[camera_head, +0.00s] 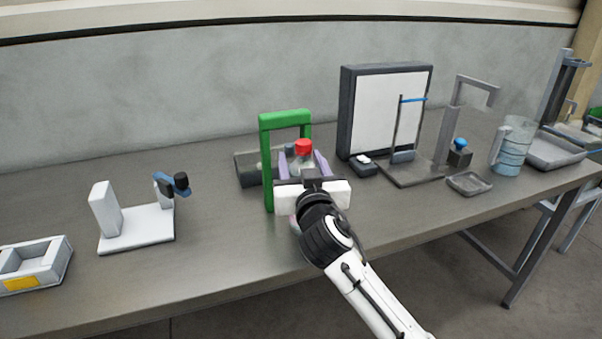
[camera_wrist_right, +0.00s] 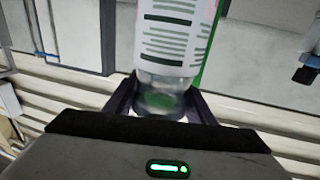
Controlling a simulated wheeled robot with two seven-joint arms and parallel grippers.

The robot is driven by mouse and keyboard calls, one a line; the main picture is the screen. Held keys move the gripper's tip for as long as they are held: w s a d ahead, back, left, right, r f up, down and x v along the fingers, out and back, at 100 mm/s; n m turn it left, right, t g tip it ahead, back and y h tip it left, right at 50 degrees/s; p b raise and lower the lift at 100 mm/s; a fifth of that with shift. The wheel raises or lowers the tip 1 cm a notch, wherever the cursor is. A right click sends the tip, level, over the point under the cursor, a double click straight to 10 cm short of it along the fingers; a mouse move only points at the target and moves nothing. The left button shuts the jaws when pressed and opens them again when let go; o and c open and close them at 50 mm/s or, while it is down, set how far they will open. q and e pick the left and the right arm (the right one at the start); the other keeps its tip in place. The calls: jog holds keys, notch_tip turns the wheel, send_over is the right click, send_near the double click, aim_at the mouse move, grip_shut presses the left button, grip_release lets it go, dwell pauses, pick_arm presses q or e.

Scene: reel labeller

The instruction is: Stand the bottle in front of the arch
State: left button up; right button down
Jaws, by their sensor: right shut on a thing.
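The bottle has a red cap (camera_head: 303,147) and stands close in front of the green arch (camera_head: 285,118) in the head view. My right gripper (camera_head: 306,168) is shut on the bottle, with a finger on each side of it. The wrist view shows the bottle (camera_wrist_right: 175,45) between the fingers, with a white label carrying dark green lines. The bottle's lower part is mostly hidden behind my gripper in the head view, so I cannot tell whether it touches the table. The arch's right leg is largely hidden. My left gripper is not in view.
A white stand (camera_head: 137,225) and a white tray with a yellow label (camera_head: 40,262) are on the left. A dark-framed white panel (camera_head: 385,110), a grey stand (camera_head: 415,172), a small dish (camera_head: 469,183) and a clear jug (camera_head: 512,147) are on the right.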

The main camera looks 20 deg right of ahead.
jog(key=shift+f, duration=0.9)
jog(key=shift+f, duration=0.15)
jog(key=c, duration=0.8)
grip_release()
jog(key=shift+f, duration=0.1)
jog(key=shift+s, duration=0.3)
jog(key=s, duration=0.3)
jog(key=s+a+b, duration=0.1)
jog(key=s, duration=0.3)
jog(key=s+a, duration=0.1)
jog(key=s, duration=0.3)
jog(key=shift+s, duration=0.15)
